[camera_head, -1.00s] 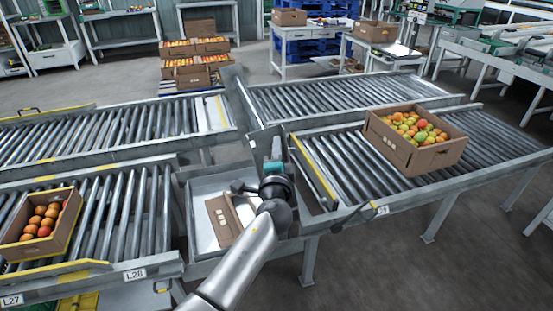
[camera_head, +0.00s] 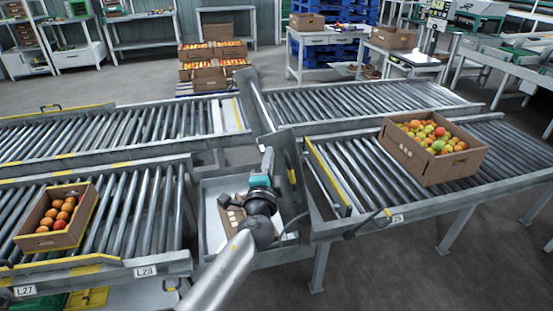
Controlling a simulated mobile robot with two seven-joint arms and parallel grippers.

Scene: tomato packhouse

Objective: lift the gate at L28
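The L28 label (camera_head: 145,271) is on the front rail of the near left roller conveyor. To its right is a gap with a pale tray-like floor. A grey metal panel (camera_head: 288,160) stands steeply tilted at the gap's right side; I take it for the gate, but cannot be sure. My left gripper (camera_head: 267,160) is over the gap, just left of this panel and overlapping it in the picture. I cannot tell whether they touch. Its fingers are small and seen from behind, so their opening is unclear. My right gripper is out of view.
A carton of oranges (camera_head: 48,240) sits on the left conveyor. Another raised grey panel (camera_head: 255,100) stands at the back conveyor. A brown carton (camera_head: 228,216) lies in the gap, partly hidden by my arm.

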